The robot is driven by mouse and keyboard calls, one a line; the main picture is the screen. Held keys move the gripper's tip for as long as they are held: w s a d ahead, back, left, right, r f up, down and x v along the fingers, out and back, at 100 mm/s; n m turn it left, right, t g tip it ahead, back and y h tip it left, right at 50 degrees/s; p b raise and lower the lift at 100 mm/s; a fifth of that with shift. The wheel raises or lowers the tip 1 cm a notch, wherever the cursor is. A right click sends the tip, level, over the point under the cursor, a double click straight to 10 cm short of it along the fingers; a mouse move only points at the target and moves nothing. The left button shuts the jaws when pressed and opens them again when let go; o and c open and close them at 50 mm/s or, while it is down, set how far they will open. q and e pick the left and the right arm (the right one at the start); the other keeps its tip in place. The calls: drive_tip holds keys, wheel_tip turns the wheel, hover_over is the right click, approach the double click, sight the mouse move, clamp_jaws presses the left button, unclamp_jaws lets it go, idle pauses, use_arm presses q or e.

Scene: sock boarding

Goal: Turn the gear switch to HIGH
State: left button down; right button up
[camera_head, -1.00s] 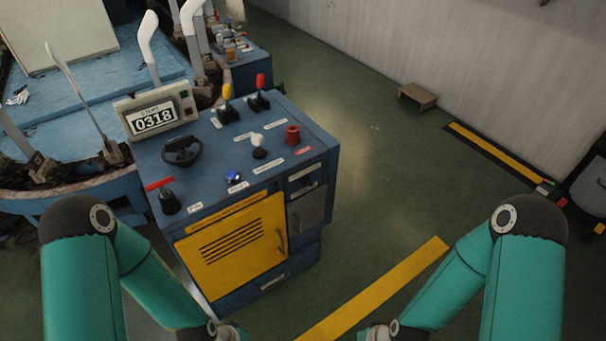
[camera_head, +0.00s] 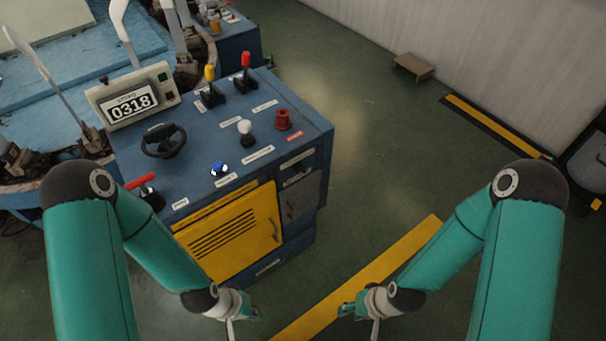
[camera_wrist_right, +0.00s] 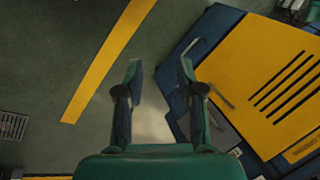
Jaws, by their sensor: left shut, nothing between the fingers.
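The blue control console (camera_head: 200,140) stands left of centre in the head view. Its top carries a lever with a red handle (camera_head: 141,181), a white-knobbed lever (camera_head: 245,128), a yellow-handled lever (camera_head: 210,75) and a red-handled lever (camera_head: 246,62). The labels are too small to read, so I cannot tell which one is the gear switch. My left gripper (camera_head: 254,314) is shut and empty, low in front of the console. My right gripper (camera_head: 345,311) is to its right, over the floor; the right wrist view shows its fingers (camera_wrist_right: 160,82) apart with nothing between them.
The console also has a black handwheel (camera_head: 163,141), a blue button (camera_head: 219,168), a red knob (camera_head: 283,119) and a display reading 0318 (camera_head: 130,107). A yellow door (camera_head: 235,233) with a handle faces me. A small brown step (camera_head: 413,67) stands by the wall. The floor at right is mostly clear.

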drive_tip(key=w+d+f+n+t+b, duration=0.1)
drive_tip(key=w+f+n+t+b, duration=0.3)
drive_tip(key=w+b, duration=0.65)
drive_tip(key=n+t+y+b, duration=0.7)
drive_tip(key=n+t+b, duration=0.5)
drive_tip(key=b, duration=1.1)
approach(302, 172)
drive_tip(key=w+a, duration=0.1)
drive_tip(key=w, duration=0.1)
drive_tip(key=w+a+r+n+g+b, duration=0.1)
drive_tip(key=w+a, duration=0.1)
drive_tip(key=w+a+n+g, duration=0.1)
drive_tip(key=w, duration=0.2)
drive_tip(key=shift+a+r+b, duration=0.35)
drive_tip(key=shift+r, duration=0.05)
